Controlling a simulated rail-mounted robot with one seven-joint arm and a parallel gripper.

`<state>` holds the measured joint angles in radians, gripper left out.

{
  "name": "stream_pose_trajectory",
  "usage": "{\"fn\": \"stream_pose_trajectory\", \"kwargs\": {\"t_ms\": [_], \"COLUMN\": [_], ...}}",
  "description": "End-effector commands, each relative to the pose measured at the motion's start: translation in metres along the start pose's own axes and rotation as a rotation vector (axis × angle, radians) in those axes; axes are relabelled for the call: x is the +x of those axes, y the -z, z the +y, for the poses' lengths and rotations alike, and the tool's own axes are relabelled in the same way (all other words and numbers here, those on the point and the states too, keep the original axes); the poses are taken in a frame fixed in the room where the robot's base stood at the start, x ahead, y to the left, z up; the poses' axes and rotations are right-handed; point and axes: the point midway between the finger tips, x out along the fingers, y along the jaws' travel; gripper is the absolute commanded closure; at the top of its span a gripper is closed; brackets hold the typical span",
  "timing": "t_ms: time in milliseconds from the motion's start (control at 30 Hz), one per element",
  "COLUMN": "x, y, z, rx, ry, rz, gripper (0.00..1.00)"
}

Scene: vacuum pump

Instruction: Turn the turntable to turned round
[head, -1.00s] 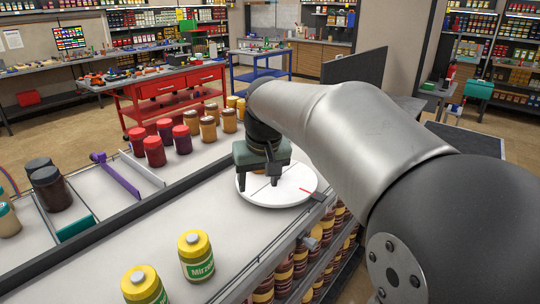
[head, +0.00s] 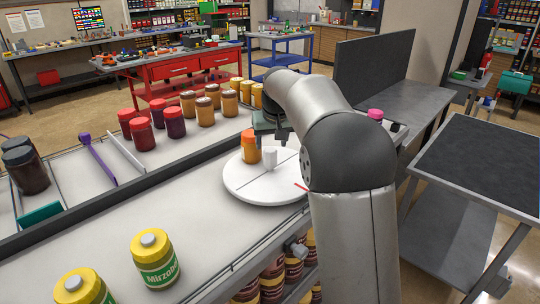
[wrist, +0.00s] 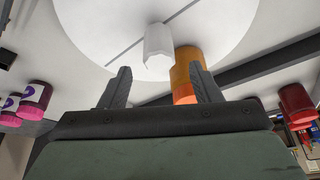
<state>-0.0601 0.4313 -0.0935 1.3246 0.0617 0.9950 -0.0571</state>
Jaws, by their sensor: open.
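The turntable (head: 252,190) is a white disc with a thin dark line across it, on the light counter in the head view. It also shows in the wrist view (wrist: 100,25). A white faceted post (head: 269,158) stands near its middle, also seen in the wrist view (wrist: 158,48). An orange jar (head: 249,150) stands on the disc beside the post. A red mark lies at the disc's right edge. My gripper (wrist: 162,85) is open and empty, at the far side of the disc in the head view. The jar appears close behind one finger in the wrist view; contact cannot be told.
Several jars with yellow (head: 157,262), red and brown lids stand along the counter. A pink-lidded jar (head: 375,115) is behind my arm. A dark divider rail (head: 150,181) runs along the counter.

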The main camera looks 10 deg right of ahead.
Motion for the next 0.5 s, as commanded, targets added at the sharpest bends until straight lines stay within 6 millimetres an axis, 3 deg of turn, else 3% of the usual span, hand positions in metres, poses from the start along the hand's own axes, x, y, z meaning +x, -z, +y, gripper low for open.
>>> {"fn": "stream_pose_trajectory", "kwargs": {"t_ms": [233,500], "x": [0.049,0.073], "y": [-0.001,0.000], "z": [0.000,0.000], "rx": [0.000,0.000], "ry": [0.000,0.000], "rz": [-0.003,-0.001], "gripper": [0.43,0.43]}}
